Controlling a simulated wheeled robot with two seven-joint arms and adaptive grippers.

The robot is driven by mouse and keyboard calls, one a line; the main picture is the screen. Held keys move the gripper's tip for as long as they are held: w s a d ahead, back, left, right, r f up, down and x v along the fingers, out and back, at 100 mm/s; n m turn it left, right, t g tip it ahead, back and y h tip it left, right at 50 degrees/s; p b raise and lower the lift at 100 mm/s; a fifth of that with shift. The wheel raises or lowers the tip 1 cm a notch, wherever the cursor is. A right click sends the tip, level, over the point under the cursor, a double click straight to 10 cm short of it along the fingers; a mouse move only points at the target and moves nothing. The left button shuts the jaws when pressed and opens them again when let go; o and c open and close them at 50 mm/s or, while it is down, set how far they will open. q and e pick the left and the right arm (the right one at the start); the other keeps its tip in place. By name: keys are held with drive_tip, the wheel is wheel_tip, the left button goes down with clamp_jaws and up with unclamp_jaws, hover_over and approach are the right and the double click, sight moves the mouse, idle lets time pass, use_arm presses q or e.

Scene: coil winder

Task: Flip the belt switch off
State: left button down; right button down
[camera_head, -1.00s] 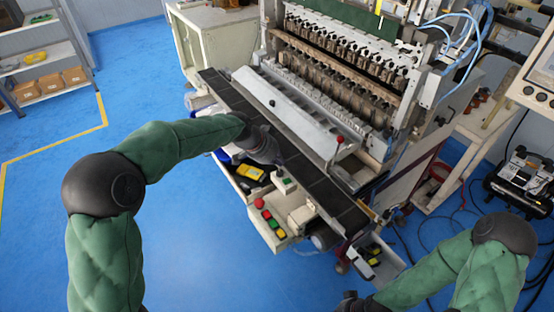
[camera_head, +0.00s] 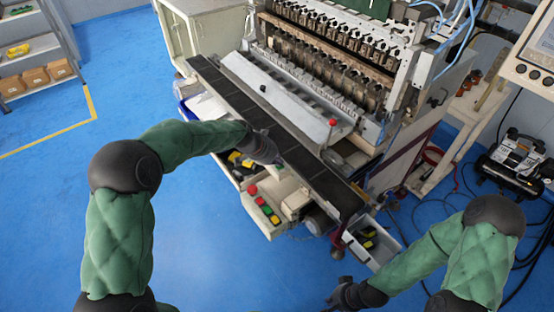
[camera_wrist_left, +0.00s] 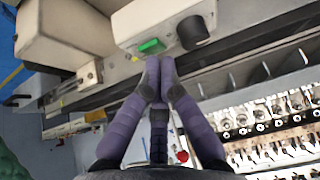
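The belt switch (camera_wrist_left: 152,46) is a green rocker on a small pale box (camera_wrist_left: 163,25) beside a black knob (camera_wrist_left: 193,32) in the left wrist view. My left gripper (camera_wrist_left: 160,68) has its purple-grey fingertips drawn together just below the green rocker. Whether they touch it I cannot tell. In the head view my left gripper (camera_head: 279,162) is over the front edge of the dark conveyor belt (camera_head: 318,180) and mostly hides the switch box. My right gripper (camera_head: 335,298) is low at the bottom edge, away from the machine, its fingers too small to judge.
A control box with red, yellow and green buttons (camera_head: 265,208) sits in front of the belt. The coil winder (camera_head: 330,60) stands behind the belt. Blue floor (camera_head: 215,250) is clear at the front.

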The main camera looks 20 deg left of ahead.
use_arm(q)
drive_tip(key=shift+f, duration=0.1)
drive_tip(key=shift+s+a+f+b, duration=0.15)
drive_tip(key=shift+f+b, duration=0.3)
drive_tip(key=shift+b, duration=0.35)
drive_tip(key=b, duration=0.1)
drive_tip(key=f+b, duration=0.1)
drive_tip(key=shift+s+a+b, duration=0.25)
drive_tip(key=shift+s+b, duration=0.05)
drive_tip(key=shift+b, duration=0.05)
drive_tip(key=shift+s+r, duration=0.1)
drive_tip(key=shift+s, duration=0.05)
drive_tip(key=shift+d, duration=0.1)
drive_tip(key=shift+r, duration=0.1)
